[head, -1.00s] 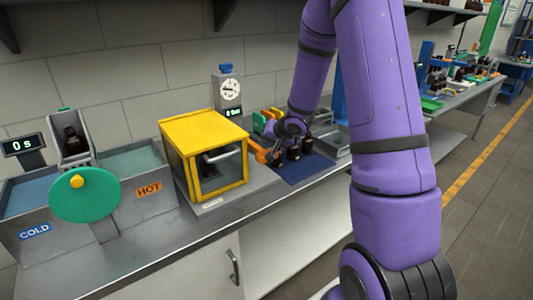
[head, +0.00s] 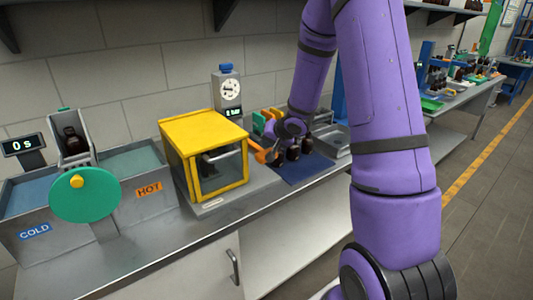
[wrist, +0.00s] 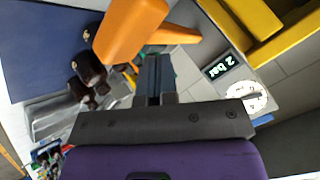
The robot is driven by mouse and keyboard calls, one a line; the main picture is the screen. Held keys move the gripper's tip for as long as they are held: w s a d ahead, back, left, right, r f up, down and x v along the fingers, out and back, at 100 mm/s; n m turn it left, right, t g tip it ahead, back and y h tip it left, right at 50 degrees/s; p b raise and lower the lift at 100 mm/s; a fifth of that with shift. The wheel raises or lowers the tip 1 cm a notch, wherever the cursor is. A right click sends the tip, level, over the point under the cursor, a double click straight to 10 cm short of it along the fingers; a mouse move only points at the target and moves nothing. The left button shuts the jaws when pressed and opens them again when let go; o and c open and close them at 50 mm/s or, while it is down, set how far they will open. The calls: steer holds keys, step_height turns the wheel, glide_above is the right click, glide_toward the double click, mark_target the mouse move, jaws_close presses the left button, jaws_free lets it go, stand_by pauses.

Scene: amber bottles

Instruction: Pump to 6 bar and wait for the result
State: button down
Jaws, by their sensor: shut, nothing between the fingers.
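The yellow chamber (head: 204,132) stands on the bench with a clear front and a grey handle. Behind it is a gauge post with a round dial (head: 230,89) and a small display (head: 233,112). In the wrist view the display (wrist: 221,67) reads 2 bar, beside the dial (wrist: 256,98). An orange lever (head: 265,155) is right of the chamber; it looms close in the wrist view (wrist: 130,28). My gripper (wrist: 155,72) is shut and empty, close beside the lever; I cannot tell if they touch. In the head view my arm partly hides it.
Dark amber bottles (head: 293,152) stand on a blue mat (head: 305,170) right of the lever, close to my gripper. A grey tray (head: 336,145) lies beyond. At left are hot and cold baths with a green disc (head: 85,195) and a 0 s timer (head: 23,145).

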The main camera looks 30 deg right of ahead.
steer(key=shift+f, duration=0.15)
stand_by(0.5)
steer(key=shift+f, duration=0.25)
steer(key=shift+f, duration=2.7)
stand_by(3.0)
steer(key=shift+r, duration=0.1)
stand_by(0.4)
steer(key=shift+r, duration=3.05)
